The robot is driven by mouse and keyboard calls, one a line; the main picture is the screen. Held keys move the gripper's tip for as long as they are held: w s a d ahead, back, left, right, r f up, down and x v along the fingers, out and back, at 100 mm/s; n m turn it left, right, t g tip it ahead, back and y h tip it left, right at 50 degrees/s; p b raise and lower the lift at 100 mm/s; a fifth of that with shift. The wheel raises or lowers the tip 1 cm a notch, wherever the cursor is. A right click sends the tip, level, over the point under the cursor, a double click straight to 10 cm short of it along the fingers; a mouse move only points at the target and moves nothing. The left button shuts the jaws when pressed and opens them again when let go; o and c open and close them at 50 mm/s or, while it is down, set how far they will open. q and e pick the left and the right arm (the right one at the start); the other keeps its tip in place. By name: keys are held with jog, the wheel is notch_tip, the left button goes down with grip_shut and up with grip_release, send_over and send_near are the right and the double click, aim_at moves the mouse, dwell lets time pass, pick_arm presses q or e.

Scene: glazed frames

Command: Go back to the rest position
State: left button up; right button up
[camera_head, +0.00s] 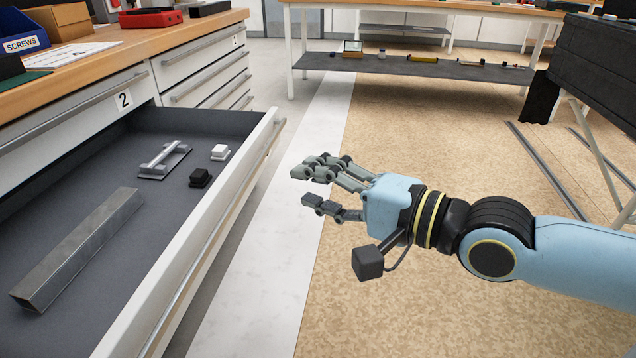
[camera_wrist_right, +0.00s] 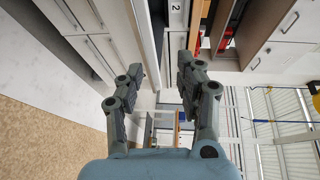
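My right gripper (camera_head: 318,184) is open and empty. It hangs in the air to the right of the open drawer, with its fingers pointing left toward the drawer front. In the right wrist view its fingers (camera_wrist_right: 160,85) are spread apart with nothing between them. The open drawer (camera_head: 190,270), below the label 2, holds a long grey metal bar (camera_head: 80,245), a grey handle-like part (camera_head: 164,160), a black block (camera_head: 200,178) and a white block (camera_head: 220,152). My left gripper is not in view.
A wooden worktop (camera_head: 130,42) with a blue SCREWS bin (camera_head: 22,38) runs above the drawers at the left. A bench with a dark lower shelf (camera_head: 415,68) stands at the back. A dark structure (camera_head: 590,75) stands at the right. Open floor (camera_head: 420,150) lies between them.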

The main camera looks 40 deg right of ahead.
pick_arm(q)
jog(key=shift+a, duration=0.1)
